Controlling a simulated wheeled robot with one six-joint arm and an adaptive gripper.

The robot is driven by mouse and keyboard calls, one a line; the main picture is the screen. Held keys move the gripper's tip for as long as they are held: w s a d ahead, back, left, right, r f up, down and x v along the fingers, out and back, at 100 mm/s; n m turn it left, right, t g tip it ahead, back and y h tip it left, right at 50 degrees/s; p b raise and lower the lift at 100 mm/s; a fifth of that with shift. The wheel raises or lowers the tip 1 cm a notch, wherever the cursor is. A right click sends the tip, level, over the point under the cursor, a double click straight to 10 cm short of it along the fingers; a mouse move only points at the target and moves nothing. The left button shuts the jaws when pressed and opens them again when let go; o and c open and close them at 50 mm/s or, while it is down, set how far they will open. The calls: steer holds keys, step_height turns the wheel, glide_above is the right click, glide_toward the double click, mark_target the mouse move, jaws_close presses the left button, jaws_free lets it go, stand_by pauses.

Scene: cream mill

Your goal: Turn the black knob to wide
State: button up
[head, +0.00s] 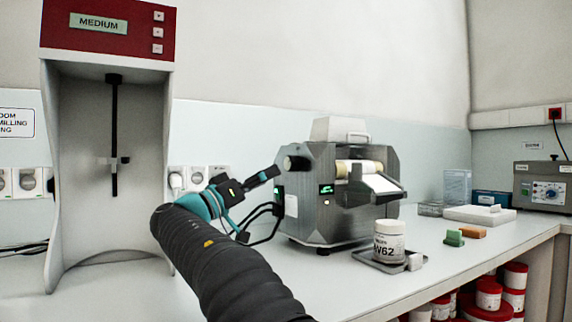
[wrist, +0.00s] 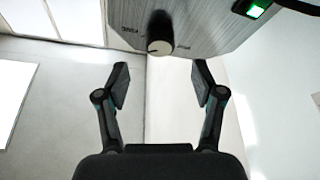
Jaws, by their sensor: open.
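The black knob (wrist: 160,36) sticks out of the grey side face of the mill (head: 325,205), with a pale round end toward me. In the head view the knob (head: 294,163) is on the mill's upper left side. Small lettering is on the panel beside the knob, too blurred to read surely. My gripper (wrist: 160,66) is open and empty, its two fingers apart on either side of the knob's line, short of the knob. In the head view my gripper (head: 270,173) points at the knob from the left.
A white jar (head: 389,242) stands on a dark tray in front of the mill. Black cables (head: 262,215) hang below my gripper near the mill. A red-topped stand labelled MEDIUM (head: 108,28) is at left. A green block (head: 454,238) and orange block (head: 472,232) lie at right.

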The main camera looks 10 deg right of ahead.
mark_target(288, 165)
steer(key=p+x, duration=0.1)
steer(key=x, duration=0.6)
steer(key=shift+c, duration=0.3)
steer(key=shift+s, duration=0.1)
steer(key=c, duration=1.1)
